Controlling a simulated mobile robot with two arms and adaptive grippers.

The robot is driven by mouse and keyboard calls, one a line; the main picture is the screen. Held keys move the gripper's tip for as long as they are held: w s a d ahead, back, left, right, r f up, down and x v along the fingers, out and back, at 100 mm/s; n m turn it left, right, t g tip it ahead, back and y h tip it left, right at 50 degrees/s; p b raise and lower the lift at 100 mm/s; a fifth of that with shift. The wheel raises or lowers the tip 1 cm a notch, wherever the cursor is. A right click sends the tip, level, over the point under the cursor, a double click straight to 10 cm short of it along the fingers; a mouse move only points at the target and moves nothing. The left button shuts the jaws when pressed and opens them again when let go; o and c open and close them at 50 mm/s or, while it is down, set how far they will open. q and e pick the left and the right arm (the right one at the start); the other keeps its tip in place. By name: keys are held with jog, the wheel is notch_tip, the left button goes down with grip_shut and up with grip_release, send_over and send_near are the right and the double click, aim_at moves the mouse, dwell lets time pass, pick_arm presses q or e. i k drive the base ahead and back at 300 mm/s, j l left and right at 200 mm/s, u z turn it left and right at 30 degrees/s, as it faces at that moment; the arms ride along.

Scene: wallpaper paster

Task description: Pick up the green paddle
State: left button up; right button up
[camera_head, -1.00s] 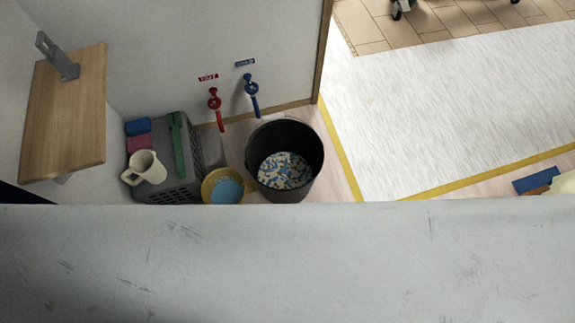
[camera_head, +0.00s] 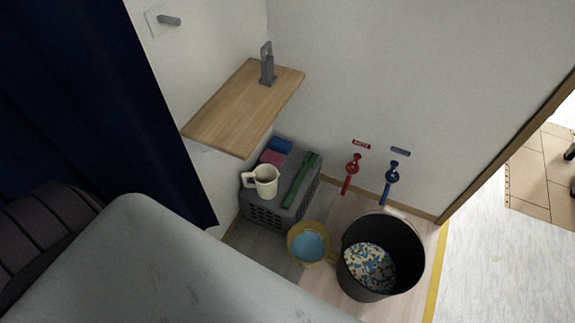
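The green paddle (camera_head: 301,180) is a long, narrow strip lying on top of a grey crate (camera_head: 265,215) in the corner. It lies to the right of a white mug (camera_head: 263,181) and of a pink block (camera_head: 272,157) and a blue block (camera_head: 281,145). The paddle looks unobstructed from above. Neither of my grippers shows in the head view. A large pale grey surface fills the lower left of the view, and I cannot tell what it is.
A wooden shelf (camera_head: 240,108) with a grey metal piece (camera_head: 267,66) juts from the wall above the crate. A yellow pan (camera_head: 308,245) and a black bucket (camera_head: 382,255) stand on the floor to the right. A dark blue curtain (camera_head: 110,100) hangs at left.

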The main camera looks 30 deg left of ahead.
aim_at(309, 162)
jog(key=u, duration=0.75)
